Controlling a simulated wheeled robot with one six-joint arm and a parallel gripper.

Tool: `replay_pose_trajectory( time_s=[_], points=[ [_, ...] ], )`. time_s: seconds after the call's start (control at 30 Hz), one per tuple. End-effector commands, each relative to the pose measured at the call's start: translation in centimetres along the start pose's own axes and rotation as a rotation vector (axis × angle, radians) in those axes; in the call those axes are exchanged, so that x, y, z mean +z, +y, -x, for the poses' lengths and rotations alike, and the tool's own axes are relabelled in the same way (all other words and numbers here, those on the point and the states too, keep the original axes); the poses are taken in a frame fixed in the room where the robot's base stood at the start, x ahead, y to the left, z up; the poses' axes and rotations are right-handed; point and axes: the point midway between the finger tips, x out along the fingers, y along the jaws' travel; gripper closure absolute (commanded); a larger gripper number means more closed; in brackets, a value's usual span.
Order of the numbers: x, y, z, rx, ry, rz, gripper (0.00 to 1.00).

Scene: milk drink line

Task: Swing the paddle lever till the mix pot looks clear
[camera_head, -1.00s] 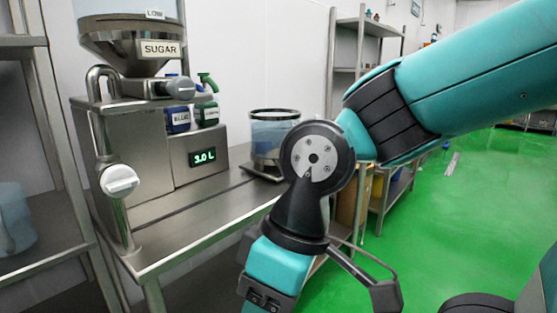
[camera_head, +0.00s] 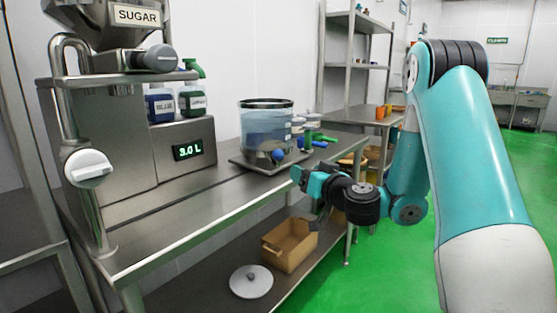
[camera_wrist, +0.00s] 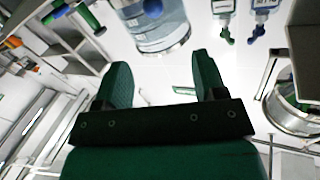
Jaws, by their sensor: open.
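The mix pot (camera_head: 262,128) is a see-through pot with a dark rim, standing on a metal base on the steel counter. Its contents look pale bluish; I cannot tell whether they are evenly mixed. A blue knob (camera_head: 278,155) shows low on its front, probably the paddle lever's end. My gripper (camera_head: 303,181) is open and empty, in front of the counter edge, to the right of and below the pot, apart from it. In the wrist view the pot (camera_wrist: 160,32) and blue knob (camera_wrist: 152,8) lie beyond my open fingers (camera_wrist: 162,68).
Blue and green handles (camera_head: 318,139) stick out right of the pot. A cardboard box (camera_head: 290,246) and grey lid (camera_head: 251,282) lie on the lower shelf. Counter front is bare.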

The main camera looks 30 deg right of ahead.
Motion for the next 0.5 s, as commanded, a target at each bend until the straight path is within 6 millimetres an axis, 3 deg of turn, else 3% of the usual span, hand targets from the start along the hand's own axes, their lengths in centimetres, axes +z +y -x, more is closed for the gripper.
replay_pose_trajectory(
  time_s=[0.1, 0.5],
  points=[
    [-0.3, 1.0, -0.4, 0.033, 0.009, 0.0, 0.36],
    [-0.8, 0.8, -5.2, 0.027, 0.005, 0.0, 0.36]
  ],
)
